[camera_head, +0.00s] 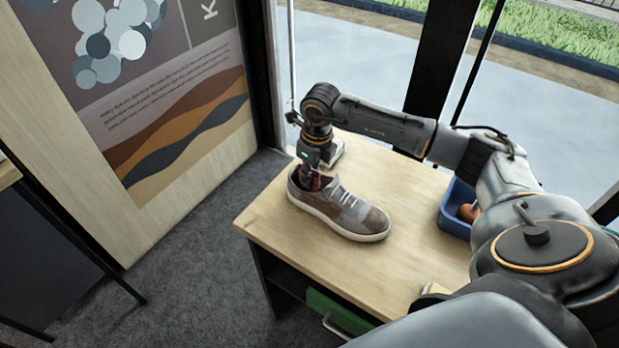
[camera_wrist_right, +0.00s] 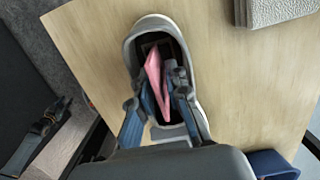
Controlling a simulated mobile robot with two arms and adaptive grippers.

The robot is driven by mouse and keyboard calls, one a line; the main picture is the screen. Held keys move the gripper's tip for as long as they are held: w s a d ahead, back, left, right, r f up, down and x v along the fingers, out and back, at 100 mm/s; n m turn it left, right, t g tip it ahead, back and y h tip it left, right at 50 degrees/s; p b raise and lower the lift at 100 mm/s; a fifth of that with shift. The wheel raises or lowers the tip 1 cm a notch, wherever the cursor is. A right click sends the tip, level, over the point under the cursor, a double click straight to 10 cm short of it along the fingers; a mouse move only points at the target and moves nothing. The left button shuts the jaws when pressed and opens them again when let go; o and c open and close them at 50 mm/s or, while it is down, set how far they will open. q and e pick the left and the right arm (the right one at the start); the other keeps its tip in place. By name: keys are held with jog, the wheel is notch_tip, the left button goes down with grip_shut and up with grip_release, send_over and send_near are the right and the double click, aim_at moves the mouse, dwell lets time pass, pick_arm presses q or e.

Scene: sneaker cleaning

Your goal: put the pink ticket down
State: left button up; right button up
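A grey sneaker (camera_head: 345,212) with brown stains and a pale sole stands upright on the wooden table in the head view. My right gripper (camera_head: 313,182) reaches down into its ankle opening, so the fingertips are mostly hidden there. In the right wrist view the sneaker (camera_wrist_right: 152,28) surrounds the fingers. The pink ticket (camera_wrist_right: 153,72) is between the fingertips of my right gripper (camera_wrist_right: 162,88), inside the opening. The fingers look closed on it, but the contact is partly hidden.
The wooden table (camera_head: 270,225) has bare room around the sneaker. A blue bin (camera_head: 455,213) with an orange-brown item stands on the right. A grey block (camera_head: 333,153) lies behind the sneaker. A green drawer (camera_head: 338,312) shows under the front edge. A printed panel stands on the left.

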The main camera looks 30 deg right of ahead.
jog(key=r+b, duration=0.1)
jog(key=r, duration=0.5)
jog(key=s+r+b, duration=0.1)
jog(key=r, duration=0.2)
jog(key=shift+d+r+b, duration=0.25)
jog(key=shift+r+b, duration=0.05)
jog(key=shift+s+r, duration=0.15)
jog(key=shift+r, duration=0.4)
